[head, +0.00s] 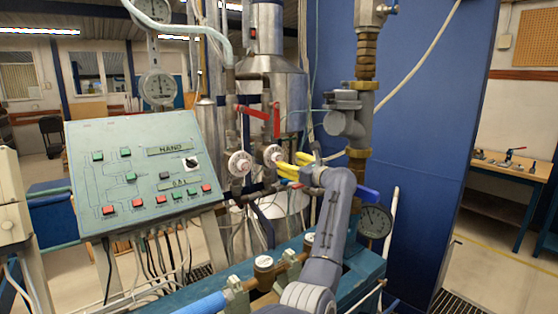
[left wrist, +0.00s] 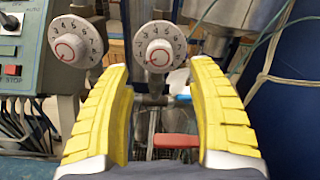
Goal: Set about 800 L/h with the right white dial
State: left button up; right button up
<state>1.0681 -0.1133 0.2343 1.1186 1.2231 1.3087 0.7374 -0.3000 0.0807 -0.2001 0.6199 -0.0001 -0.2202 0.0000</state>
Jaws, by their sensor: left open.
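The right white dial (head: 272,154) sits on a pipe right of the control panel. In the left wrist view the right white dial (left wrist: 159,47) faces me, with numbers around its rim and a red circle in the middle. The left white dial (head: 240,163) is beside it; it also shows in the left wrist view (left wrist: 75,42). My left gripper (head: 283,170) has its yellow fingers pointing at the right dial. In the left wrist view the fingers (left wrist: 160,68) are spread apart, empty, with the dial just beyond the gap. My right gripper is out of view.
A sloped control panel (head: 140,170) with buttons stands at left. A red lever (head: 258,112) is above the dials, and a red handle (left wrist: 176,141) shows below the right dial. A grey meter (head: 345,115) and a round gauge (head: 375,221) stand right of the dials.

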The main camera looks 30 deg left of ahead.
aim_at(279, 159)
pick_arm(q)
jog(key=shift+x, duration=3.5)
jog(key=shift+c, duration=0.2)
grip_shut()
